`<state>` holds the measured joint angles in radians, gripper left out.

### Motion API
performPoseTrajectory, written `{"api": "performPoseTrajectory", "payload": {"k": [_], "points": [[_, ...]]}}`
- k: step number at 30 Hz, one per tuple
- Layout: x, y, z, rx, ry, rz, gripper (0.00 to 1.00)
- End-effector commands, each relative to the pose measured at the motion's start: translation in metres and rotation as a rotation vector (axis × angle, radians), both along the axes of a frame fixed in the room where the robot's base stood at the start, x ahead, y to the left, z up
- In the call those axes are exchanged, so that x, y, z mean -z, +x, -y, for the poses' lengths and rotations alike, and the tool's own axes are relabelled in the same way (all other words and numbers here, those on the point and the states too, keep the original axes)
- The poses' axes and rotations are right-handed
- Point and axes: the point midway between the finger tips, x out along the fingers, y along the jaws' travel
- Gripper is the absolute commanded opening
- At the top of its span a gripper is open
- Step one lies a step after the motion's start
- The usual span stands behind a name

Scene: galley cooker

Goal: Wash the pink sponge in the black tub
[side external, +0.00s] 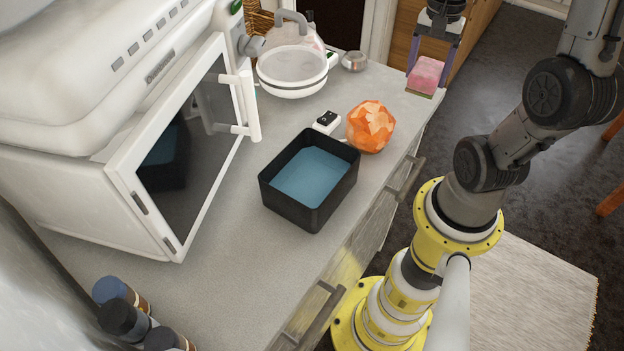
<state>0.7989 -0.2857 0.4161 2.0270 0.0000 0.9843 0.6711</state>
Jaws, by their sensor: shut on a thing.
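The pink sponge (427,72), with a darker greenish underside, is at the far right end of the counter. My gripper (431,65) points down and is shut on the sponge, one finger on each side. I cannot tell whether the sponge still touches the counter. The black tub (310,221) stands upright on the counter near the middle, and blue water fills part of it. The gripper and sponge are well apart from the tub, farther back and to the right.
An orange faceted object (371,126) and a small white block with a black top (326,122) stand just behind the tub. A glass kettle (292,70) and a small metal lid (355,61) are farther back. A white microwave (175,150) is left. Several bottles (125,318) stand front left.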

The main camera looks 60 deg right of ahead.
Motion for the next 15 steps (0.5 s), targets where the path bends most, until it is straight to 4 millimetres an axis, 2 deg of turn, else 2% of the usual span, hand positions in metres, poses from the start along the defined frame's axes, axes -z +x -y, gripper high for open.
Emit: {"api": "performPoseTrajectory", "payload": {"k": [8,11,15], "points": [[-0.006,0.001,0.001,0.0,-0.003,0.002,0.22],[-0.022,0.001,0.001,0.0,-0.006,0.005,0.22],[-0.056,0.001,0.001,0.0,-0.006,0.007,0.22]]}}
